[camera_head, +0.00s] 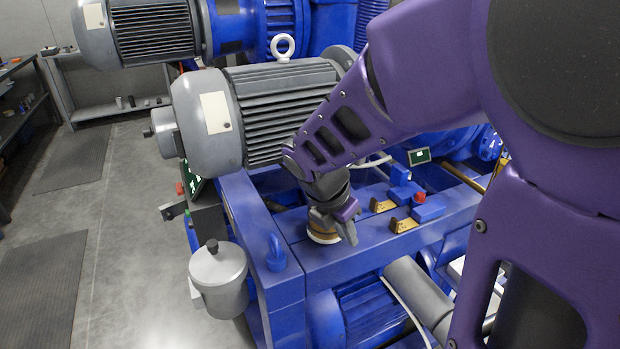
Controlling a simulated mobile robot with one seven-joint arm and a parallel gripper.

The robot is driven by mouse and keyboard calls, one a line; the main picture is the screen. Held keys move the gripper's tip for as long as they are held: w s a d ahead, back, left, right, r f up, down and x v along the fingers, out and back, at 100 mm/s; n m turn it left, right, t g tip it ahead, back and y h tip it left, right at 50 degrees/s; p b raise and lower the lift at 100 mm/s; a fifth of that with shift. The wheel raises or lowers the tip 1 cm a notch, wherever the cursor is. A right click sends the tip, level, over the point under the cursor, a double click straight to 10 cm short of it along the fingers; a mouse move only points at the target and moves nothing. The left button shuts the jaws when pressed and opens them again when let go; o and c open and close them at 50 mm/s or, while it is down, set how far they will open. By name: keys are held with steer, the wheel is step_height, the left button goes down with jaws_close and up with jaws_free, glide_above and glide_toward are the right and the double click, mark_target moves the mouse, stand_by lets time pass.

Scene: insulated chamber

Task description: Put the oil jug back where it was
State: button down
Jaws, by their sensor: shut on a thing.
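My gripper (335,228) points down over the blue machine frame (285,290), near its front left corner. It is shut on a small round tan-and-cream thing (321,237), which I take for the oil jug. The gripper covers much of it, so its full shape is hidden. Its pale lower rim shows close to the top of the blue beam. I cannot tell whether it touches the beam.
A grey lidded pot (217,280) stands left of the beam. A blue lifting eye (276,252) rises from the beam's corner. Brass-coloured brackets (404,224) and a red-topped blue block (428,208) lie to the right. A large grey motor (262,112) stands behind.

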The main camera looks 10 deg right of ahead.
steer(key=shift+f, duration=0.6)
steer(key=shift+f, duration=0.15)
steer(key=c, duration=0.8)
jaws_free()
